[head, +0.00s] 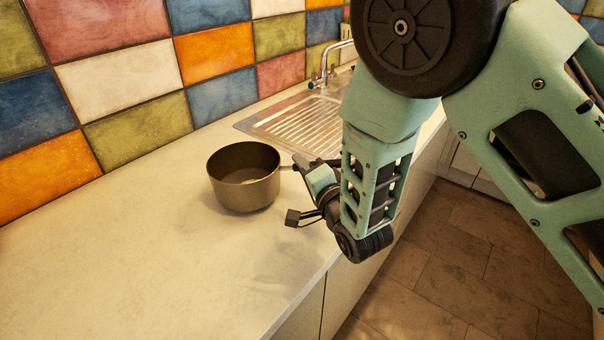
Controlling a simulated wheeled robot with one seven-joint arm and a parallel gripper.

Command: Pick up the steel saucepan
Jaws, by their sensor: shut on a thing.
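The steel saucepan (244,190) is a brownish metal pot, upright over the pale worktop left of my arm. Its handle (287,168) points right, toward my gripper (299,165). My gripper is shut on the saucepan's handle, though the fingertips are small and partly hidden by my wrist. I cannot tell for sure whether the pan's base touches the worktop or hangs just above it.
The pale worktop (130,245) is clear to the left and in front. A steel sink with a ribbed drainer (303,125) and a tap (325,68) lies behind. A wall of coloured tiles (120,85) runs along the back. The worktop's front edge drops to a tiled floor (440,270).

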